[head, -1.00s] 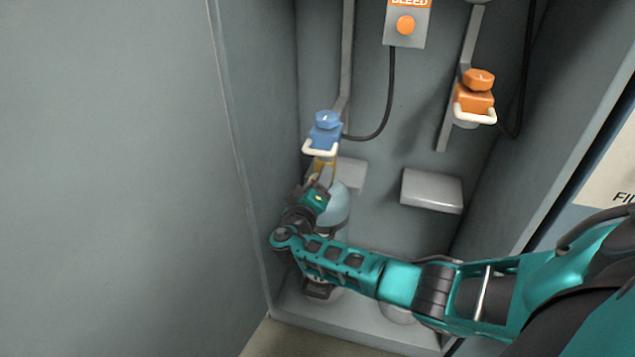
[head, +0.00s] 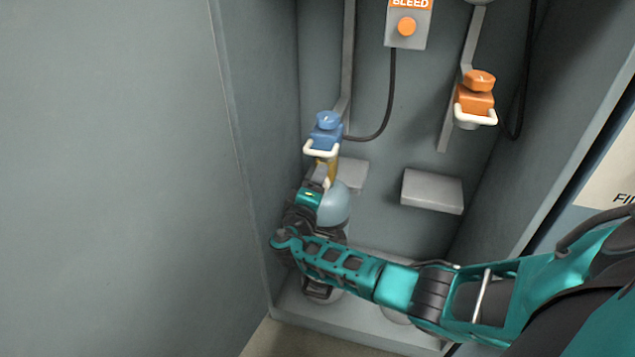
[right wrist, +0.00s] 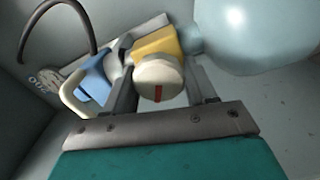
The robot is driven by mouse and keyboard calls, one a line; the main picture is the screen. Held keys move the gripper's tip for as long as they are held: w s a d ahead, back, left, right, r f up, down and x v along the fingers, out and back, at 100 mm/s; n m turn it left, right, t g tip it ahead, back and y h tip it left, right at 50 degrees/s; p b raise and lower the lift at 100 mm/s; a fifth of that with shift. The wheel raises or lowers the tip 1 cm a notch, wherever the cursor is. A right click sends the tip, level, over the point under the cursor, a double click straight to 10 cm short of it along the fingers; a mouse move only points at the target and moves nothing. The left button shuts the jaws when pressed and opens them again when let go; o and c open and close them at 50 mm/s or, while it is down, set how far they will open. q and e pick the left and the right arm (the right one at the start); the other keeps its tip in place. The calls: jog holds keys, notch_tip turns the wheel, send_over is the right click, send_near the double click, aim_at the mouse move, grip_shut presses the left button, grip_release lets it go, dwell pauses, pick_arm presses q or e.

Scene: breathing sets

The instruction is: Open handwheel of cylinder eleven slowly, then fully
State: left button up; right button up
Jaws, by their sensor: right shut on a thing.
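The pale blue-grey cylinder (head: 336,204) stands at the left of the cabinet, partly hidden behind my right arm. Its yellow valve (head: 331,168) sits on top, below a blue connector (head: 326,135) with a white handle loop. In the right wrist view, the cream round handwheel (right wrist: 157,84) with a red mark sits between the fingers of my right gripper (right wrist: 160,88), which is shut on it. The yellow valve body (right wrist: 160,44) and the cylinder (right wrist: 258,38) lie just beyond. No number is readable on the cylinder. My left gripper is not in view.
An orange connector (head: 475,101) hangs at the right. A BLEED box (head: 408,24) with an orange button is above. A grey bracket block (head: 432,190) juts from the back wall. The cabinet's left side wall (head: 258,150) is close to my right wrist.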

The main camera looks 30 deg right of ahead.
jog(key=o, duration=1)
jog(key=shift+c, duration=0.2)
jog(key=p+v, duration=0.2)
jog(key=v, duration=1.1)
jog(key=shift+d, duration=0.1)
dwell(1.1)
